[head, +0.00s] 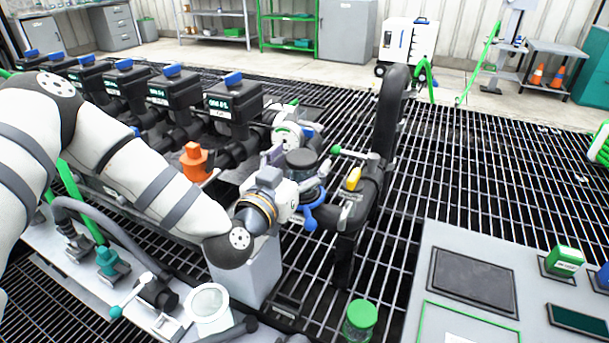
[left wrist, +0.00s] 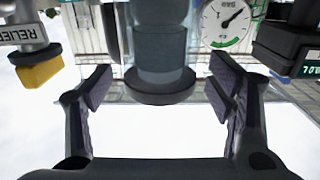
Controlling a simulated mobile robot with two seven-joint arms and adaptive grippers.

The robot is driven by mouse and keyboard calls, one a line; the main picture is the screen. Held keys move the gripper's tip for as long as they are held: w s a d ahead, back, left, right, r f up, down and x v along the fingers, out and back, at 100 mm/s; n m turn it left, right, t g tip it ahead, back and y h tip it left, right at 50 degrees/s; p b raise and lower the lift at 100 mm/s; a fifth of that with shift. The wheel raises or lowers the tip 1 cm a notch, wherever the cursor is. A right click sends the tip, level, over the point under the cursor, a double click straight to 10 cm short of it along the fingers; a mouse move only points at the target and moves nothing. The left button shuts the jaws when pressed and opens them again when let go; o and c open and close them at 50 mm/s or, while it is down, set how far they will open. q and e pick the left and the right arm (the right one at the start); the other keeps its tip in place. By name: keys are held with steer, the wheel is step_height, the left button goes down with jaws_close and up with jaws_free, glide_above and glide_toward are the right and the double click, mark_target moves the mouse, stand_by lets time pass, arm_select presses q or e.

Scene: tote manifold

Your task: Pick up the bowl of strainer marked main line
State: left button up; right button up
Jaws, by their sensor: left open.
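The strainer bowl (left wrist: 160,65) is a clear, smoky cylinder with a darker round end, in the middle of the left wrist view. In the head view a dark-capped strainer (head: 302,160) stands at the pipework, partly hidden by my wrist. I cannot read a main line mark on it. My left gripper (head: 297,180) is at this strainer, its fingers partly hidden in the head view. In the left wrist view the fingers are wide apart, one on each side of the bowl, with gaps showing. My right gripper is not in view.
A yellow part (head: 353,178) and a thick black pipe (head: 390,110) stand just right of the strainer. A gauge (head: 288,135) and an orange valve (head: 195,160) are near on the left. Open grating lies to the right.

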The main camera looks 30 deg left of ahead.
arm_select(q)
steer(key=shift+w+r, duration=0.2)
steer(key=shift+w, duration=0.35)
steer(key=c, duration=1.3)
steer(key=shift+r, duration=0.15)
